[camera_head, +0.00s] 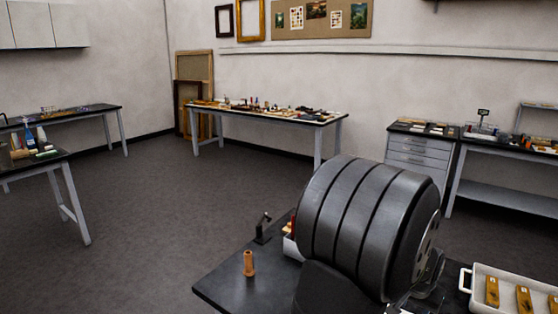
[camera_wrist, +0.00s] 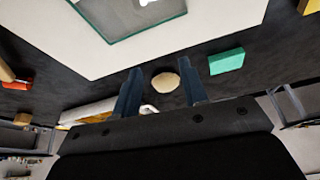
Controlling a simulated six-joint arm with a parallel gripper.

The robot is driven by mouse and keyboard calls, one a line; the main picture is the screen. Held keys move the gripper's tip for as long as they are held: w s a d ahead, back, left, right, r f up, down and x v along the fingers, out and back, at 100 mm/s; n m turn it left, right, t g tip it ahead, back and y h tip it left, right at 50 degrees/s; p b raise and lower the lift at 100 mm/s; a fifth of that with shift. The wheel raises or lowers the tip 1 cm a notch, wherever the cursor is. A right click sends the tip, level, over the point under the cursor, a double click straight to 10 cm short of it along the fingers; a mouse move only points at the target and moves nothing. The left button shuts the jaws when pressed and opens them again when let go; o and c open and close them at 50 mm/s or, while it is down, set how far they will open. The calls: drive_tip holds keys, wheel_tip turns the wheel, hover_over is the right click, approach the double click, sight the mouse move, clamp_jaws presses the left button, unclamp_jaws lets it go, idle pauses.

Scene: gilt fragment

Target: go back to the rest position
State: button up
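In the wrist view my gripper (camera_wrist: 162,82) shows two dark blue-grey fingers spread apart. Nothing is pinched between them. A round beige thing (camera_wrist: 165,82) shows in the gap and touches neither finger; I cannot tell how far beyond it lies. A green block (camera_wrist: 227,61) shows just right of the right finger. In the head view my large dark arm covers the middle of the near table, and I cannot make out the gripper there.
The near dark table (camera_head: 225,287) holds an upright orange-brown cylinder (camera_head: 249,264) left of my arm and a white tray (camera_head: 480,291) with gilt pieces at right. A white board with a green-edged panel (camera_wrist: 175,22) fills the wrist view's top. Open floor (camera_head: 170,210) lies left.

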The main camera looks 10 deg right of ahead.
drive_tip(key=w+a+n, duration=0.1)
drive_tip(key=w+a, duration=0.2)
drive_tip(key=w+a+f, duration=0.1)
drive_tip(key=w+a, duration=0.1)
drive_tip(key=a, duration=0.1)
drive_tip(key=w+a+n, duration=0.1)
drive_tip(key=w+a, duration=0.2)
drive_tip(key=shift+w+f+n+t+y, duration=0.2)
drive_tip(key=shift+w+n+t+y, duration=0.1)
drive_tip(key=shift+w+t, duration=0.1)
drive_tip(key=shift+s, duration=0.1)
